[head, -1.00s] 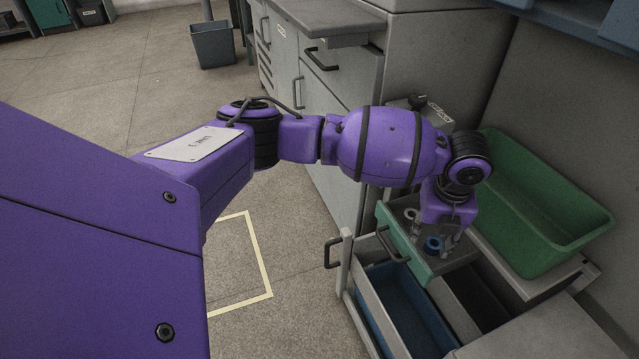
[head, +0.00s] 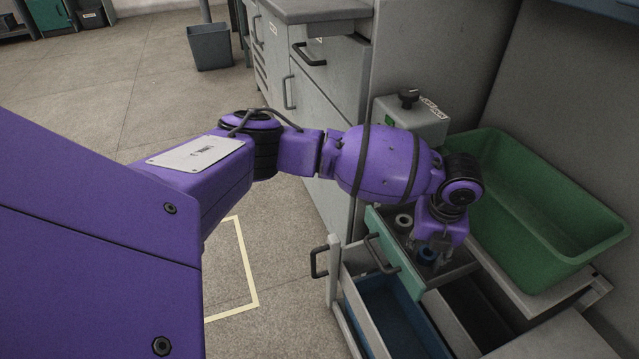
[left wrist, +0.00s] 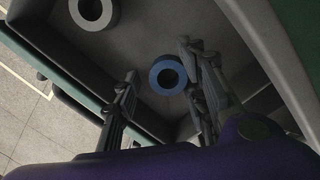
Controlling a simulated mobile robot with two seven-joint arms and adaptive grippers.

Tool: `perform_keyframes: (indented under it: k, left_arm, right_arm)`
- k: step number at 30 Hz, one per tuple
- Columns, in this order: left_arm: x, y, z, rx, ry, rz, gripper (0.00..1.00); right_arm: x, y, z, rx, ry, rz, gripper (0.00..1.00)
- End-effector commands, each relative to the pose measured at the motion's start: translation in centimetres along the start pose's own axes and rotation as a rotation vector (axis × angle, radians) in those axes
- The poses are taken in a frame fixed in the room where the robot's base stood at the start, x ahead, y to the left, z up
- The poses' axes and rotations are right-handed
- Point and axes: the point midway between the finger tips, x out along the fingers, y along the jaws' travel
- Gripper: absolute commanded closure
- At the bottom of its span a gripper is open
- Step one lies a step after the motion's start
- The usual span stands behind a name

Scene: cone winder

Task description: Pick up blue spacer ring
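The blue spacer ring (head: 427,257) lies in the open green-fronted drawer (head: 398,262), partly hidden by my left gripper (head: 432,248) in the head view. In the left wrist view the blue ring (left wrist: 168,63) lies flat on the drawer floor, its round hole visible. My left gripper (left wrist: 158,60) is open just above it, one finger on each side in the picture. My right gripper is not in view.
A grey ring (head: 404,221) lies in the same drawer, nearer its back left corner. A large green bin (head: 545,215) stands to the right. Below is an open drawer with a blue liner (head: 392,310). A grey box with a black knob (head: 410,118) stands behind.

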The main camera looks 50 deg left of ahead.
Motion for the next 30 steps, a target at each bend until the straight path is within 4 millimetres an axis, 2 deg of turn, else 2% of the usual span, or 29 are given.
perform_keyframes:
  k: [4, 9, 11, 23, 30]
  left_arm:
    - [-0.3, -0.1, 0.1, -0.001, -0.002, -0.002, 0.6]
    - [-0.3, -0.1, 0.1, 0.0, -0.002, -0.002, 0.83]
    - [-0.3, -0.1, 0.1, 0.0, -0.002, -0.002, 0.88]
    - [-0.8, -0.1, 0.1, 0.0, -0.002, -0.003, 0.89]
    - [-3.9, -0.2, 0.6, -0.001, -0.005, -0.006, 0.89]
  right_arm:
    - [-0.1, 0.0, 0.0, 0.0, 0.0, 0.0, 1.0]
    - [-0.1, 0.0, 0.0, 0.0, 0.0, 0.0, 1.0]
    - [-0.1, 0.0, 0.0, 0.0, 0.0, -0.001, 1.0]
    - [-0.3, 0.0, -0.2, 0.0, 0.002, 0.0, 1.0]
    - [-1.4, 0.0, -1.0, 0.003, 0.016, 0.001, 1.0]
